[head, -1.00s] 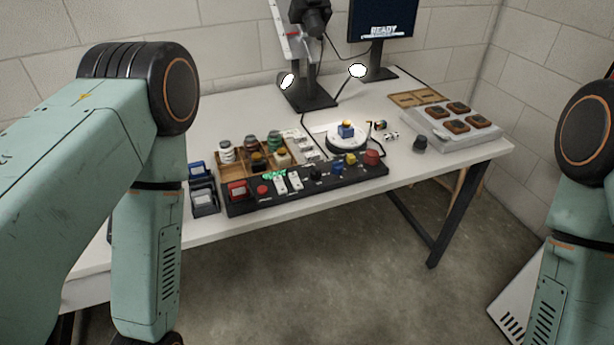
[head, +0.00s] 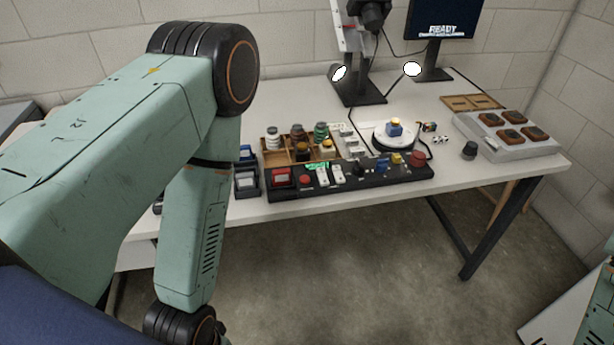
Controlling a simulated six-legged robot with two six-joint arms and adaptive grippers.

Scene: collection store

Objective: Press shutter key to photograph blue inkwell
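A small blue inkwell (head: 394,130) with a yellowish top sits on a round white turntable (head: 380,143) with a dark base. In front of it lies a long black control panel (head: 350,182) along the table's front edge. It carries a red square button (head: 281,178), a red round button (head: 306,180), white keys (head: 322,175), a blue knob (head: 382,164), a yellow one (head: 396,158) and a large red button (head: 417,158). I cannot read which key is the shutter. Neither gripper shows; my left arm hangs left of the panel, its gripper below the picture.
A camera on a stand (head: 362,85) and lit lamps (head: 412,69) stand behind the turntable. Open floor lies in front.

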